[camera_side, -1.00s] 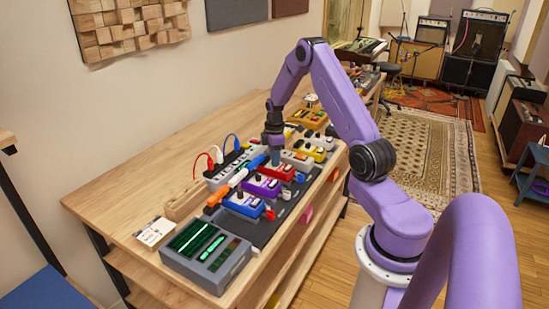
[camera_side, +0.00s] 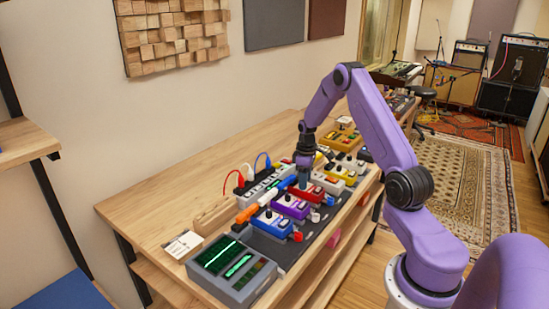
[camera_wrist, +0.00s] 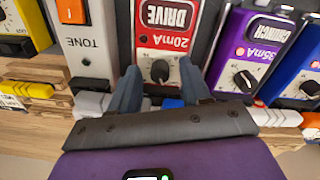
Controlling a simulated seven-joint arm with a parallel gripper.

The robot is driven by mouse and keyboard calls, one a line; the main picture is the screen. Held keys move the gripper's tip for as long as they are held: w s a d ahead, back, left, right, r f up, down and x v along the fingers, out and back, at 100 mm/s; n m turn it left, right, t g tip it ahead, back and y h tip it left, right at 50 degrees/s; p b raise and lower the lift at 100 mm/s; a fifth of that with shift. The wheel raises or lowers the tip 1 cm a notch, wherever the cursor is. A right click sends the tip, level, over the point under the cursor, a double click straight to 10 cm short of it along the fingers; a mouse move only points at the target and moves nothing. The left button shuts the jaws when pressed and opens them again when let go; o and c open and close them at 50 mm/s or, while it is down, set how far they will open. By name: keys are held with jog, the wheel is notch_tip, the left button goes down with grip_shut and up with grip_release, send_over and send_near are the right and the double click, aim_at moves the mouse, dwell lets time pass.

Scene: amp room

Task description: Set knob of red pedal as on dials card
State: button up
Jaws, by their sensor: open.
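The red pedal (camera_wrist: 165,42), labelled DRIVE and 20mA, is at the top centre of the wrist view. Its dark knob (camera_wrist: 160,71) with a pale pointer line sits at the pedal's near end. My gripper (camera_wrist: 160,90) is open, with one blue-grey finger on each side of the knob; I cannot tell whether they touch it. In the side view the gripper (camera_side: 303,183) points down at the red pedal (camera_side: 331,184) and partly hides it. A white card (camera_side: 183,244) lies on the table at the left, perhaps the dials card; its marks are too small to read.
A grey TONE pedal (camera_wrist: 92,42) stands left of the red one, and a purple pedal (camera_wrist: 245,50) right of it, both close. A blue pedal (camera_side: 270,223) and a grey box with green displays (camera_side: 232,268) follow nearer the camera.

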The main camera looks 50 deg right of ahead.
jog(key=m, duration=0.4)
jog(key=shift+m, duration=0.3)
jog(key=shift+r+m, duration=0.3)
notch_tip(320, 180, up, 17)
jog(key=s+a+r+n, duration=0.1)
jog(key=a+n, duration=0.1)
jog(key=a, duration=0.9)
jog(key=s+a+r+n, duration=0.1)
jog(key=s+a+n, duration=0.1)
jog(key=a, duration=1)
jog(key=shift+n, duration=0.6)
jog(key=shift+d+f, duration=0.1)
jog(key=shift+d, duration=0.05)
